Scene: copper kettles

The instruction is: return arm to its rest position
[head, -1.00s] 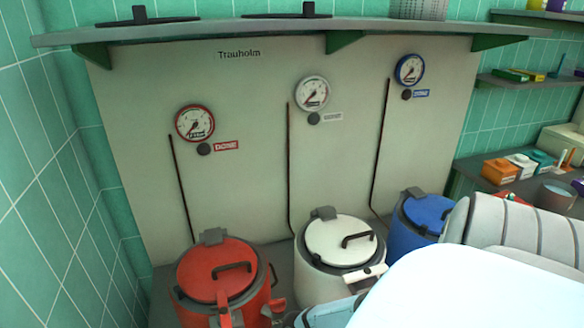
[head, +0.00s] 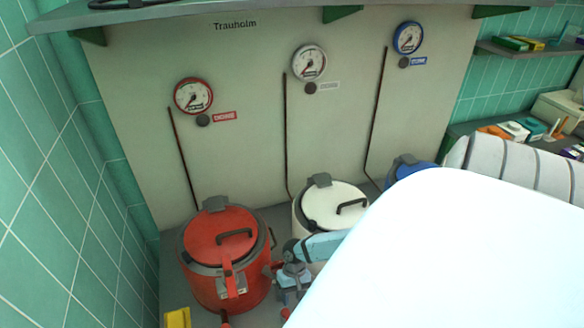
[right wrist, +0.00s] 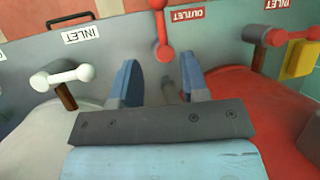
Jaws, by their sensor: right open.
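My right arm reaches in from the lower right of the head view, and its light blue wrist and gripper (head: 290,284) are beside the red kettle's right side, in front of the white kettle. The right wrist view shows two blue fingers (right wrist: 162,80) apart, with nothing held between them. A red valve handle (right wrist: 162,38) is beyond the fingertips, near an OUTLET label. My left gripper is not in view.
The red kettle (head: 222,255) and white kettle (head: 332,207) stand close to my right arm. A blue kettle (head: 405,170) is partly hidden behind it. A yellow block (head: 177,318) is at the bottom left. Green tiled wall (head: 50,180) bounds the left side.

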